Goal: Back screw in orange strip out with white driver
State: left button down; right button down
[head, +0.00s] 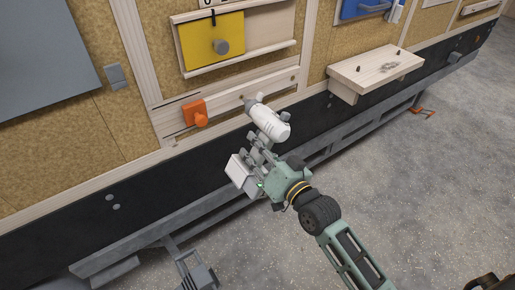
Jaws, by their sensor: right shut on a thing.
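The orange strip (195,113) is a small orange piece on the pale wooden rail of the trailer wall, left of centre. A rounded orange part sticks out at its lower right; I cannot make out the screw itself. My right gripper (258,150) is shut on the white driver (272,122), its fingers around the handle. The driver's grey nose points up and left towards the wooden rail, to the right of the orange strip and apart from it. The pale block at the handle's lower end shows beside the gripper. My left gripper is not in view.
A yellow panel with a grey knob (221,47) is above the rail. A small wooden shelf (375,72) juts out at the right. A grey metal frame edge (170,225) runs along the trailer's bottom. The floor (430,190) at the right is open.

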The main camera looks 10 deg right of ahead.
jog(key=shift+w+r, duration=0.25)
jog(key=shift+w+a, duration=0.2)
jog(key=shift+w, duration=0.2)
dwell(0.4)
jog(key=shift+r, duration=0.1)
dwell(0.4)
jog(key=shift+s+d+r+p, duration=0.15)
jog(key=shift+s+p, duration=0.15)
jog(key=shift+p, duration=0.3)
jog(key=shift+s+f+p, duration=0.25)
jog(key=shift+p, duration=0.3)
dwell(0.9)
jog(key=shift+s+d, duration=0.15)
jog(key=shift+w, duration=0.25)
dwell(1.0)
jog(key=shift+s+r+p, duration=0.1)
jog(key=shift+p, duration=0.2)
